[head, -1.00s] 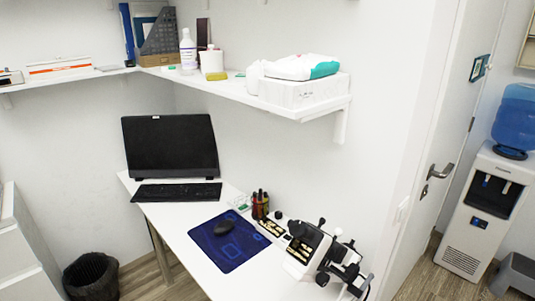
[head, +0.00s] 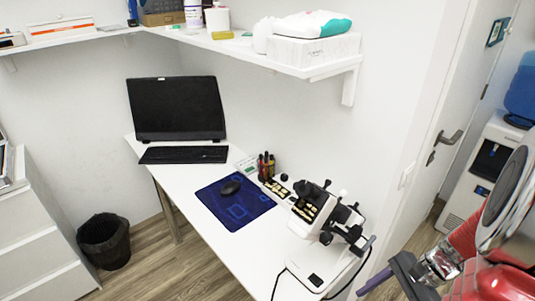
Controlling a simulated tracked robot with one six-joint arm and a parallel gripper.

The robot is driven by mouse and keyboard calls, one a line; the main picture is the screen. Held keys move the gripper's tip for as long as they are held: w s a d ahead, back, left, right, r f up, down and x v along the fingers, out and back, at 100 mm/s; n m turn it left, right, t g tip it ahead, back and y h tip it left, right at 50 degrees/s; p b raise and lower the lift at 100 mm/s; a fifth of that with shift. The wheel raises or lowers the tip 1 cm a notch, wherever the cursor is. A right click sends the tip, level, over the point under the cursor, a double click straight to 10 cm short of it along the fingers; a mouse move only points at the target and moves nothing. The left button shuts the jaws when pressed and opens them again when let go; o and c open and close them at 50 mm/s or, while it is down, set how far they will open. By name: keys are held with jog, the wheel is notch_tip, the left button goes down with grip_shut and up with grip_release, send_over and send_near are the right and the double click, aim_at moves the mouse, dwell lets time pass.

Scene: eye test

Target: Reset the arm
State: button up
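My gripper (head: 390,278) shows at the lower right of the head view, at the end of my red arm. Its dark grey and purplish parts are partly cut off by the bottom edge. I cannot tell whether its fingers are apart or together, and I see nothing held in it. It appears in front of the floor, to the right of the white desk (head: 208,203) and the microscope (head: 328,215). The rest of my arm runs off the right edge.
A monitor (head: 178,108), keyboard (head: 183,155), and mouse (head: 229,188) on a blue mat (head: 222,212) occupy the desk. A shelf (head: 300,70) overhangs it. A door (head: 455,90) and water dispenser (head: 480,165) stand right. A black bin (head: 104,240) is on the floor left.

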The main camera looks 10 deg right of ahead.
jog(key=w+a+r+n+t+h, duration=0.2)
jog(key=a+r+n+h, duration=0.1)
jog(key=a+r+n, duration=0.5)
jog(key=w+a+r+n+t+h, duration=0.2)
jog(key=a+r+n+h, duration=0.1)
jog(key=a+r+n, duration=0.5)
notch_tip(320, 180, up, 4)
jog(key=shift+w+a+f+n+t+h, duration=0.2)
jog(key=shift+a+n+t+h, duration=0.15)
jog(key=shift+n, duration=0.55)
jog(key=shift+d, duration=0.1)
